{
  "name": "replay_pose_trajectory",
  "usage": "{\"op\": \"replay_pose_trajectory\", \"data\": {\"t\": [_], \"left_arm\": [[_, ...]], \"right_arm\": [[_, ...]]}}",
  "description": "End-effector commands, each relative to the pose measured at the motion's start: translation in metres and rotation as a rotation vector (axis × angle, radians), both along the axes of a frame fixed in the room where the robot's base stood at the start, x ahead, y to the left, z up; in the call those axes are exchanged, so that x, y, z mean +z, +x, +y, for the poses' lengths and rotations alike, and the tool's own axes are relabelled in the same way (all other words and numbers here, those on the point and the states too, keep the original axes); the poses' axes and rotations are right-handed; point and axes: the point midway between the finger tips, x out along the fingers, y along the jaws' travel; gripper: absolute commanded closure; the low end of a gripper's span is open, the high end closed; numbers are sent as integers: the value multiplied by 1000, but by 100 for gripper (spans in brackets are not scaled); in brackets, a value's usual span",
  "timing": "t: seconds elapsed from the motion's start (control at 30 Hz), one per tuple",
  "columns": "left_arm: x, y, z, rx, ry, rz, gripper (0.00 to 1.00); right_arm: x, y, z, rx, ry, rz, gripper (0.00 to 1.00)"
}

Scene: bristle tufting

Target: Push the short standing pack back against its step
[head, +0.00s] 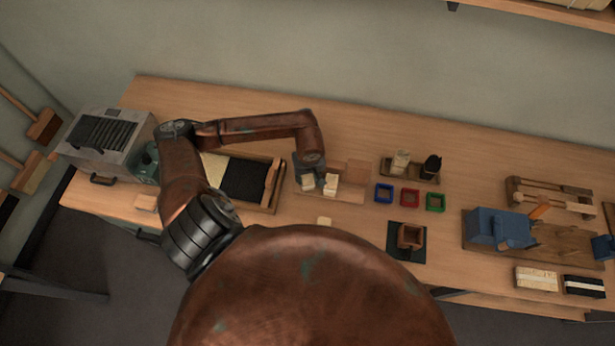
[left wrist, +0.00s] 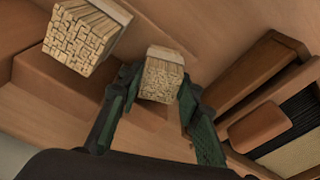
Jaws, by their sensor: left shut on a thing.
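A short pack (left wrist: 162,80) of pale bristles with a light wrap stands between the green fingers of my left gripper (left wrist: 158,92) in the left wrist view. The gripper is shut on it. A second pack (left wrist: 80,40), larger in this view, stands to the left, apart from the fingers. The brown wooden step (left wrist: 65,88) lies below and behind these packs; whether the held pack touches it is hidden. In the head view my left gripper (head: 312,180) is over the wooden board (head: 345,196), with the second pack (head: 331,182) just right of it. My right gripper is not in view.
A wooden tray (head: 279,186) with black and cream bristles lies left of the board. Blue (head: 384,193), red (head: 409,197) and green (head: 435,202) square frames are to its right.

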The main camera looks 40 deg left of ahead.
Motion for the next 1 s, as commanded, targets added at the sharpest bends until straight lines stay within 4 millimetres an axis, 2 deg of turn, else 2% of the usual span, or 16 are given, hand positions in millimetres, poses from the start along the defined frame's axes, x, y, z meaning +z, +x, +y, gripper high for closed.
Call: {"op": "replay_pose_trajectory", "data": {"t": [0.67,0.7,1.0], "left_arm": [[1,11,11,6,4,-11,92],[2,12,12,7,4,-12,67],[3,13,13,10,6,-15,47]], "right_arm": [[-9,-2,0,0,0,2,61],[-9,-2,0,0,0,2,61],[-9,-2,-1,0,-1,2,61]]}}
